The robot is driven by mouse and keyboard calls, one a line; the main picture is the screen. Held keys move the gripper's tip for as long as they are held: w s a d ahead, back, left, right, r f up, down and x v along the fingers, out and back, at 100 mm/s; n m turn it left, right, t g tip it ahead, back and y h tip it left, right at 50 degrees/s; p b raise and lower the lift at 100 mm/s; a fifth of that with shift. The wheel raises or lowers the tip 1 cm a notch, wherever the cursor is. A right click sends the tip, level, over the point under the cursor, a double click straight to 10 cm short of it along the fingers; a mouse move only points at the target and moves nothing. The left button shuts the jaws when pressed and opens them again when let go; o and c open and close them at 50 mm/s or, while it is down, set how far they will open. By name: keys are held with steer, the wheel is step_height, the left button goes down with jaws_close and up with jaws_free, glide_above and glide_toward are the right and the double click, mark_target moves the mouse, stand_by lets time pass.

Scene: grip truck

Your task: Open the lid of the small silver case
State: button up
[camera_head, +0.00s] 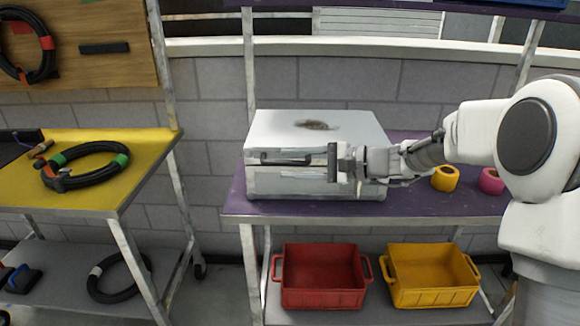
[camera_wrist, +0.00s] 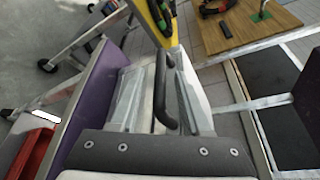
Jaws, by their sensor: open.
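The small silver case (camera_head: 350,130) stands on the purple shelf with its lid down and a dark smudge on top. Its dark handle (camera_head: 285,158) is on the front face, and the handle (camera_wrist: 161,95) also shows in the wrist view, running away from the camera. My gripper (camera_head: 333,163) is in front of the case's front face, just right of the handle. It is open with nothing held. A dark bolted bar of my gripper (camera_wrist: 160,153) crosses the bottom of the wrist view. I cannot tell whether it touches the case.
The purple shelf (camera_head: 420,205) holds a yellow roll (camera_head: 445,178) and a pink roll (camera_head: 491,181) to the right. A red bin (camera_head: 322,278) and a yellow bin (camera_head: 432,277) sit below. A yellow table (camera_head: 100,190) with coiled cable (camera_head: 88,165) stands left, across a gap.

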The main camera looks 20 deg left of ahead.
steer(key=shift+a+f, duration=0.1)
steer(key=shift+a, duration=0.35)
steer(key=shift+c, duration=0.3)
jaws_close()
stand_by(0.9)
